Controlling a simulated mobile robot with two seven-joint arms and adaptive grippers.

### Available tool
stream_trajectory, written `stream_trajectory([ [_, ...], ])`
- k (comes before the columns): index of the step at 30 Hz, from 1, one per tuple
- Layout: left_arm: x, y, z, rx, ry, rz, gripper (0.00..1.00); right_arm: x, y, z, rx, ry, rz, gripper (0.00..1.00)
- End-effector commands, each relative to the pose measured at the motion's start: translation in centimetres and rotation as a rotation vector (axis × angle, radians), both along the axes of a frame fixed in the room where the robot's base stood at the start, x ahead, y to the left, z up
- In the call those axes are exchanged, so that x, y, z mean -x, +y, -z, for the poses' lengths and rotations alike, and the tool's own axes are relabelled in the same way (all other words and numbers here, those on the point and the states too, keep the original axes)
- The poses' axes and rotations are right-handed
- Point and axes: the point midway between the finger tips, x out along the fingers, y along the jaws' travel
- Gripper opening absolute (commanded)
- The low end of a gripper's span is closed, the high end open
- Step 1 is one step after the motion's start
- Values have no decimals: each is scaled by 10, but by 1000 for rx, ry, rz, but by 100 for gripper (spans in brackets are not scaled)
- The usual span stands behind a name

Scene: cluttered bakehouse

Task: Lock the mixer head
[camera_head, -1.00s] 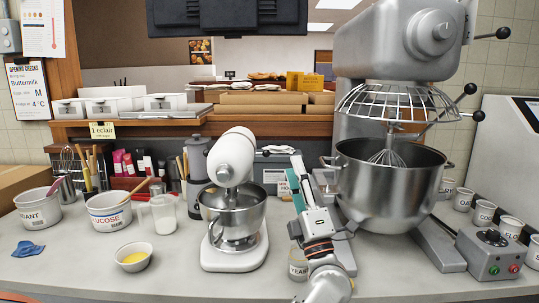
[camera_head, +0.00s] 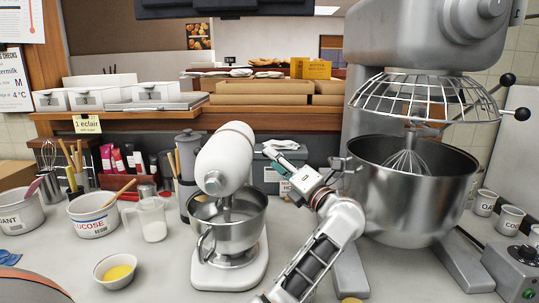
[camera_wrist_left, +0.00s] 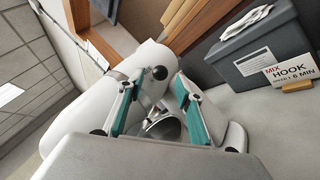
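The small white stand mixer (camera_head: 229,262) stands mid-counter with its rounded head (camera_head: 224,158) above a steel bowl (camera_head: 228,222). My left gripper (camera_head: 272,152) is just right of the head, pointing left towards it. In the left wrist view the teal-padded fingers (camera_wrist_left: 157,84) are apart with nothing gripped. The mixer head (camera_wrist_left: 110,95) lies beyond them, and a small dark knob (camera_wrist_left: 160,73) on it shows between the fingertips. I cannot tell whether the head is locked. My right gripper is not in view.
A large steel mixer with a wire guard (camera_head: 425,98) and big bowl (camera_head: 408,190) stands close to my left arm's right. A grey box (camera_head: 270,178) is behind the gripper. A jug (camera_head: 151,219) and a yellow-filled bowl (camera_head: 115,270) stand left of the small mixer.

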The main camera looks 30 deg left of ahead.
Motion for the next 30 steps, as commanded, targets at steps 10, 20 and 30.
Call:
stream_trajectory([
  [10, -11, 28, -7, -1, 0, 0, 36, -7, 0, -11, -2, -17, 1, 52],
  [20, -11, 28, -7, -1, 0, 1, 12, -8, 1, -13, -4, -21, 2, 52],
  [30, -1, 19, -8, 2, 0, 5, 0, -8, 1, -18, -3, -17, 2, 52],
])
